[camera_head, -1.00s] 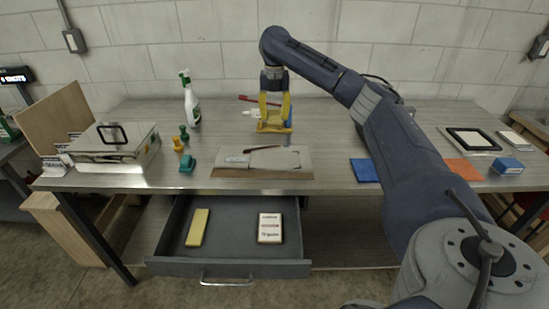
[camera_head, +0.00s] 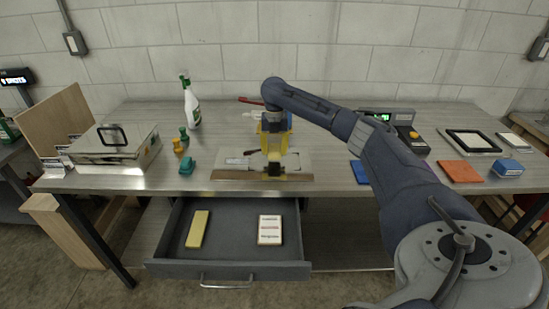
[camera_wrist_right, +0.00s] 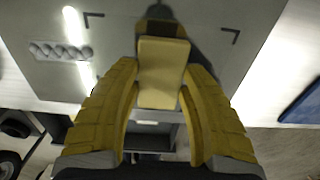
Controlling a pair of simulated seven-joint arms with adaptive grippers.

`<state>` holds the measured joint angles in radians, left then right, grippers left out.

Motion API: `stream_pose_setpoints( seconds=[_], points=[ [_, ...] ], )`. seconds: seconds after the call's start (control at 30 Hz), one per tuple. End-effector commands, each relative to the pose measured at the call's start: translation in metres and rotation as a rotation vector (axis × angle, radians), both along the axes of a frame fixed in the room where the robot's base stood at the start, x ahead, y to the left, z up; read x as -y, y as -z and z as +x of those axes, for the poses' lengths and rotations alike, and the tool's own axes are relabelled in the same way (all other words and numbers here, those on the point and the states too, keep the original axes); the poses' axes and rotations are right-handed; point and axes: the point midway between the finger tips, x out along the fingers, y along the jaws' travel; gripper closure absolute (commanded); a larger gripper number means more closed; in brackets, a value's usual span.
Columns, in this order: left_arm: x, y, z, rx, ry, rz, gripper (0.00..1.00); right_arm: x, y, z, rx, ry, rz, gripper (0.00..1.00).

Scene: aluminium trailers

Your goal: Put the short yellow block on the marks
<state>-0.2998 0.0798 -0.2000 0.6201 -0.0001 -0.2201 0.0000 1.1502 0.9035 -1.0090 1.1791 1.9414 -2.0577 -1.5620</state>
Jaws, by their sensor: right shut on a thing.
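My right gripper (camera_head: 274,167) is over the front part of the grey plate (camera_head: 228,162) on the bench. In the right wrist view its yellow fingers (camera_wrist_right: 159,85) are shut on the short yellow block (camera_wrist_right: 163,62). The block shows end-on between them; in the head view I cannot pick it out from the fingers. The marks are black corner brackets on the plate, one left (camera_wrist_right: 93,16) and one right (camera_wrist_right: 231,37) of the block. The block casts a shadow on the plate between them; I cannot tell whether it touches. My left gripper is not in view.
Below the plate, an open drawer (camera_head: 229,268) holds a longer yellow block (camera_head: 197,229) and a labelled white box (camera_head: 269,230). Left on the bench are green and yellow pieces (camera_head: 187,165), a spray bottle (camera_head: 191,106) and a metal case (camera_head: 113,145). A blue pad lies right of the plate.

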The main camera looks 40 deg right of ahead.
Motion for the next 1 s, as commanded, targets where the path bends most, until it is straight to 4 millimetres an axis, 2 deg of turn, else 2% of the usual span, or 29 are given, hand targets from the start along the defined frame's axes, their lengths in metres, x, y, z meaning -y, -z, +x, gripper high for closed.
stream_pose_setpoints(
  seconds=[0.3, 0.73, 0.77, 0.8, 0.93, 1.0],
  points=[
    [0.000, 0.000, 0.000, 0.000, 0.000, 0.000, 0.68, 0.000, 0.036, 0.000, -0.001, -0.001, 0.000, 0.72],
    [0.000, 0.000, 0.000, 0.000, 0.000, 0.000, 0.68, 0.000, 0.041, 0.000, -0.001, 0.000, 0.000, 0.72],
    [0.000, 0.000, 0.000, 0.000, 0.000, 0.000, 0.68, 0.000, 0.040, 0.000, -0.001, 0.000, 0.001, 0.54],
    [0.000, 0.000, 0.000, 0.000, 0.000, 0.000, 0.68, 0.000, 0.040, 0.000, -0.001, 0.000, 0.001, 0.49],
    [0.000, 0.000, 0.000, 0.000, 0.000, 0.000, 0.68, 0.000, 0.040, 0.000, -0.001, 0.000, 0.000, 0.35],
    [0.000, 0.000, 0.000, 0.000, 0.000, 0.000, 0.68, 0.000, 0.040, 0.000, -0.001, 0.000, 0.000, 0.35]
  ],
)
